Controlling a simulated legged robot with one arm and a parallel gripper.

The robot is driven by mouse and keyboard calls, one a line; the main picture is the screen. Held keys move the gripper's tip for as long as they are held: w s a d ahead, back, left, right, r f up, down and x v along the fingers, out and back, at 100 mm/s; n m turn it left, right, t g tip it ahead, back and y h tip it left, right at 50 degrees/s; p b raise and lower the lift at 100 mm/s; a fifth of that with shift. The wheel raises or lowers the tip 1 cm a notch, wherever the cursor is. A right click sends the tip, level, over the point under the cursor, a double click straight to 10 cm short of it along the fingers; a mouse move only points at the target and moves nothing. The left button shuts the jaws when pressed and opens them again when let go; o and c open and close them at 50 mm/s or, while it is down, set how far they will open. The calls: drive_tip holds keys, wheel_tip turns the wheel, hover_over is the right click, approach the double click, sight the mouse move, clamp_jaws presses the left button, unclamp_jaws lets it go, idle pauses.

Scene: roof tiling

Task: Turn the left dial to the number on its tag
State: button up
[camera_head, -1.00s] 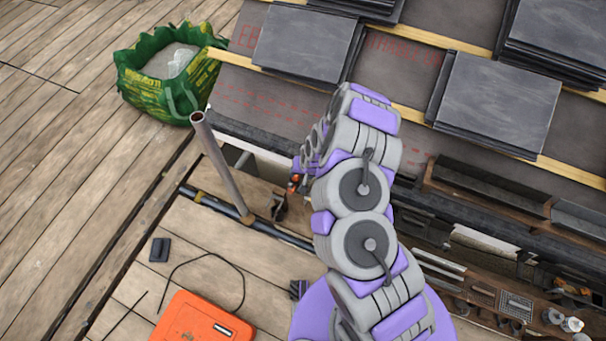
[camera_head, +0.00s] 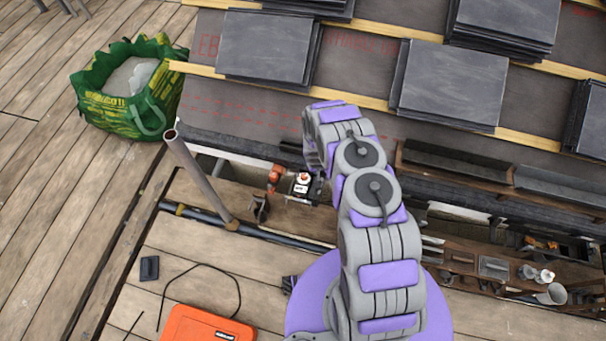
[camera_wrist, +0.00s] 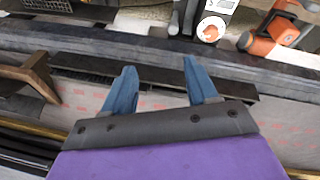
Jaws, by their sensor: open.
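A round white dial with an orange centre (camera_wrist: 211,29) shows at the top of the wrist view, on a dark unit. It also shows in the head view (camera_head: 304,177), just left of my arm. A white patch, possibly its tag (camera_wrist: 222,4), is cut off by the top edge of the wrist view. No number is readable, and I cannot tell whether this is the left dial. My gripper (camera_wrist: 159,64) has two blue fingers spread apart with nothing between them. The dial lies beyond and right of the fingertips, apart from them. The gripper is hidden in the head view.
An orange device (camera_wrist: 275,36) sits right of the dial in the wrist view. A dark gutter edge (camera_wrist: 150,45) crosses between the fingers and dial. A grey upright pipe (camera_head: 198,175) and slate stacks (camera_head: 450,85) stand nearby. A green bag (camera_head: 125,95) is at upper left.

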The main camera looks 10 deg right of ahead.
wheel_tip(320, 180, down, 2)
drive_tip(key=a+p, duration=0.1)
drive_tip(key=a, duration=0.1)
drive_tip(key=m+t+y+b, duration=0.1)
drive_tip(key=t+b, duration=0.1)
drive_tip(key=b, duration=0.2)
hover_over(304, 176)
drive_tip(key=s+a, duration=0.1)
drive_tip(key=s, duration=0.3)
wheel_tip(304, 176, down, 9)
drive_tip(key=b+x, duration=0.5)
drive_tip(key=b, duration=0.2)
drive_tip(key=b+x, duration=0.3)
drive_tip(key=b, duration=0.1)
drive_tip(key=shift+w+f, duration=0.25)
drive_tip(key=shift+w, duration=0.15)
